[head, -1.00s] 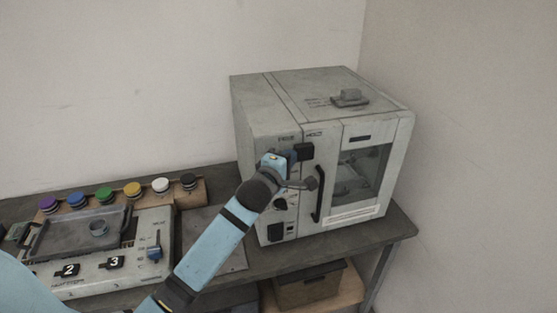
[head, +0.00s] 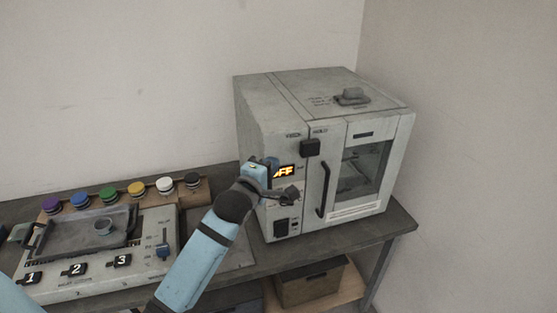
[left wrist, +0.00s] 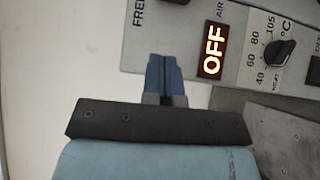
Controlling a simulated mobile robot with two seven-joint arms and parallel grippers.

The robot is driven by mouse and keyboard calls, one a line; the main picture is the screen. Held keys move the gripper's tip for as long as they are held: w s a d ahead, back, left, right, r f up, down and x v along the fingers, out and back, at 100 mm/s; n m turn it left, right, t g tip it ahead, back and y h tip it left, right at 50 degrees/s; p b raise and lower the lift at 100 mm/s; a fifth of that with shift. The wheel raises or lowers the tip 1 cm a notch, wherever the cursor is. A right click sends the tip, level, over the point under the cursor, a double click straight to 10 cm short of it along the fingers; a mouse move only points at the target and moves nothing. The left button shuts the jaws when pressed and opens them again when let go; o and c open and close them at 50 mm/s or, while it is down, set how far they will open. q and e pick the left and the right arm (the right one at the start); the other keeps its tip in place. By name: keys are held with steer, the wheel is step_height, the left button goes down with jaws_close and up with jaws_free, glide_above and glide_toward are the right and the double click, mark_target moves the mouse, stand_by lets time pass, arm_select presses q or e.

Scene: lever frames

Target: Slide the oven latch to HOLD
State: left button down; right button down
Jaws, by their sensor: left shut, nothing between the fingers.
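The oven (head: 350,115) stands at the back right of the bench. Its latch is a dark block (head: 310,148) high on the front, between the FREE label and the HOLD label, nearer to HOLD. My left gripper (head: 271,163) is shut and empty, in front of the oven's left panel, left of and below the latch and apart from it. In the left wrist view the blue fingers (left wrist: 165,77) are together beside the lit OFF display (left wrist: 212,50). A dark edge, probably the latch (left wrist: 178,2), is cut off at the top there. My right gripper is out of view.
A black door handle (head: 323,190) stands out right of the panel. A knob (left wrist: 279,54) sits near the display. A grey console (head: 110,265) with numbered keys and several coloured caps fills the bench's left. A small dark object (head: 352,96) lies on the oven top.

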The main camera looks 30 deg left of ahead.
arm_select(q)
steer(key=s, duration=0.3)
steer(key=s+b, duration=0.1)
steer(key=shift+s+d+f, duration=0.15)
steer(key=shift+s+d, duration=0.2)
steer(key=shift+s, duration=0.05)
steer(key=s+d+f+m+g+h, duration=0.1)
steer(key=s+d+f+m+g, duration=0.1)
steer(key=s+d+f+m, duration=0.2)
steer(key=s+d+f+m+g+h, duration=0.2)
steer(key=s+d+f+m, duration=0.3)
steer(key=f, duration=1.2)
steer(key=s+d+f+m+g+h, duration=0.1)
steer(key=s+d+f+m+g, duration=0.2)
steer(key=s+f+m, duration=0.8)
steer(key=shift+s+d+m, duration=0.35)
steer(key=shift+d+m, duration=0.55)
steer(key=shift+d, duration=0.15)
